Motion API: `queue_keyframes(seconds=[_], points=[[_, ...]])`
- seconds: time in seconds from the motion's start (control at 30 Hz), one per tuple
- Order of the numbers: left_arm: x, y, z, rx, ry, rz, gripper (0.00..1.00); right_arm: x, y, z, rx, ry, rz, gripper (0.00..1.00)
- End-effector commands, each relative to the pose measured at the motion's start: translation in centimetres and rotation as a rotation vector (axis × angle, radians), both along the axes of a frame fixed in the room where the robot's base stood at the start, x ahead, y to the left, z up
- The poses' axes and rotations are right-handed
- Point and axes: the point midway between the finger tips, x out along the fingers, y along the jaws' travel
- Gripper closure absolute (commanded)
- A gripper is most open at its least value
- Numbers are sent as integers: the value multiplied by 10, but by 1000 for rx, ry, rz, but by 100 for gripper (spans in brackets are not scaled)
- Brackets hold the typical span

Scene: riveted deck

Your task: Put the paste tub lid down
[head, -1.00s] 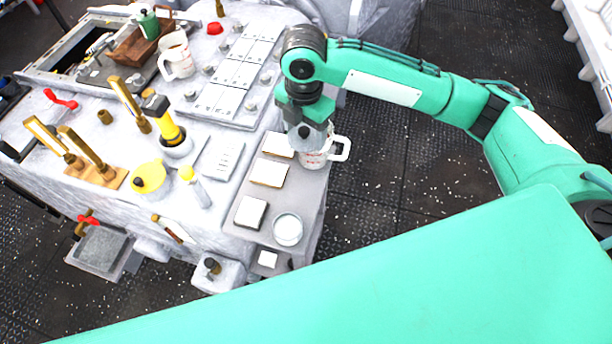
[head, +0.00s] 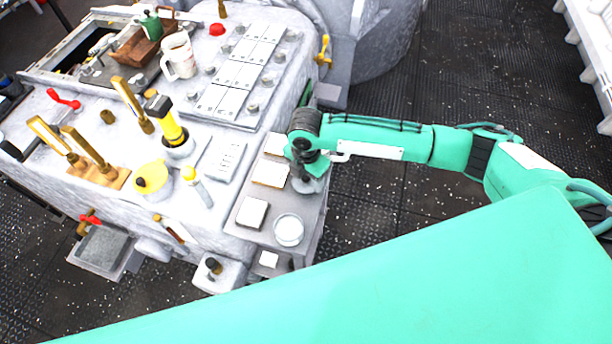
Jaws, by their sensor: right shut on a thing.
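My right gripper (head: 307,174) points down over the grey side shelf (head: 262,236). It is shut on a grey round piece (head: 311,185), which looks like the paste tub lid. The wrist hides most of the lid, and I cannot tell whether it touches the shelf. A round tub with a pale top (head: 289,230), likely the paste tub, stands nearer on the shelf, apart from the gripper. My left gripper is out of view.
Pale square pads (head: 252,212) line the shelf's left side.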

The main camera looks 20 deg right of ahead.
Motion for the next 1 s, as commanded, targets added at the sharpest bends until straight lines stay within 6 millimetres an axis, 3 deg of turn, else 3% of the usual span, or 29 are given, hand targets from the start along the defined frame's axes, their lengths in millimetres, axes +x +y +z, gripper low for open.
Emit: queue_keyframes(seconds=[0.4,0.43,0.5,0.83,1.0], points=[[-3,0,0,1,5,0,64,0,0,-10,0,0,0,55],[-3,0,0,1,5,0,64,0,0,-11,1,-1,0,31],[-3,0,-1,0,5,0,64,0,0,-10,1,-1,0,24],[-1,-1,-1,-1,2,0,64,0,0,-6,0,-2,1,24],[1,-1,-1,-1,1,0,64,1,0,19,3,-4,2,24]])
